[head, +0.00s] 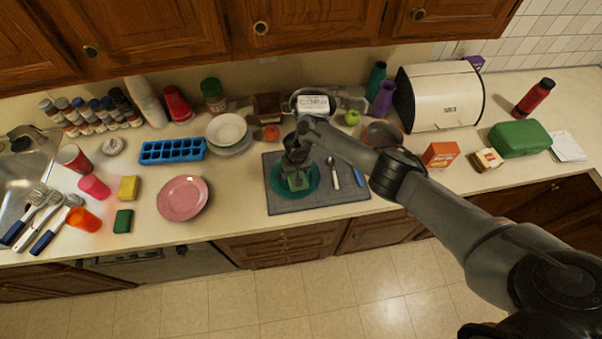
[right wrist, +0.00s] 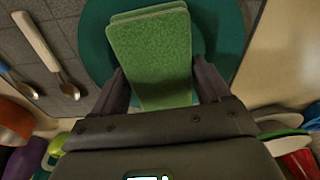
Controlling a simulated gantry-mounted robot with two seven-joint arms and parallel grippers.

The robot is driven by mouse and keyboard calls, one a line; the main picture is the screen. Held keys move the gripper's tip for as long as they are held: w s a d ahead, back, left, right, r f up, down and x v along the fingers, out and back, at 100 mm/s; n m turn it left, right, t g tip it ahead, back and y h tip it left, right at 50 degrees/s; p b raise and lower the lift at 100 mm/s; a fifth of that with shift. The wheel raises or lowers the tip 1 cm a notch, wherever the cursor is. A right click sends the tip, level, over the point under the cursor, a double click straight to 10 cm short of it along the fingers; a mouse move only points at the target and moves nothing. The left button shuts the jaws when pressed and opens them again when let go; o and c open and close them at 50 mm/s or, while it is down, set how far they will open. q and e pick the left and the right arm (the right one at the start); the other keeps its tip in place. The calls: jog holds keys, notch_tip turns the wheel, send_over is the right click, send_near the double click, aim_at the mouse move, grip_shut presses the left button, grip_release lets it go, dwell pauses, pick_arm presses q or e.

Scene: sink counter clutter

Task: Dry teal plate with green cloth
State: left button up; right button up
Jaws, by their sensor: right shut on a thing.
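The teal plate (head: 311,183) lies on a dark grey mat (head: 290,207) near the middle of the counter. It also fills the top of the right wrist view (right wrist: 93,45). My right gripper (head: 297,172) is over the plate, pointing down. It is shut on the green cloth (right wrist: 150,55), a folded rectangle between its fingers (right wrist: 160,85). The cloth (head: 297,183) lies over the plate's middle; whether it touches the plate is hard to tell. My left gripper is not in view.
A spoon (head: 333,174) and a blue-handled utensil (head: 358,177) lie on the mat right of the plate. A pink plate (head: 183,198) sits to the left. An orange box (head: 441,155) and a brown bowl (head: 382,134) stand to the right. The counter's front edge runs just below the mat.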

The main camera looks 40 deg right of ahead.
jog(key=shift+w+a+f+b, duration=0.1)
jog(key=shift+w+a+b, duration=1.15)
jog(key=shift+w+b, duration=0.2)
jog(key=shift+s+d+r+p, duration=0.25)
jog(key=shift+s+d+p, duration=0.05)
jog(key=shift+p, duration=0.4)
jog(key=shift+s+d+p, duration=0.75)
jog(key=shift+d+p, duration=0.2)
jog(key=shift+p, duration=0.25)
jog(key=shift+s+d+p, duration=0.55)
jog(key=shift+d+p, duration=0.05)
jog(key=shift+d, duration=0.1)
jog(key=shift+s+d+f, duration=0.15)
jog(key=shift+s+d, duration=0.45)
jog(key=shift+d, duration=0.15)
jog(key=shift+w+a, duration=0.1)
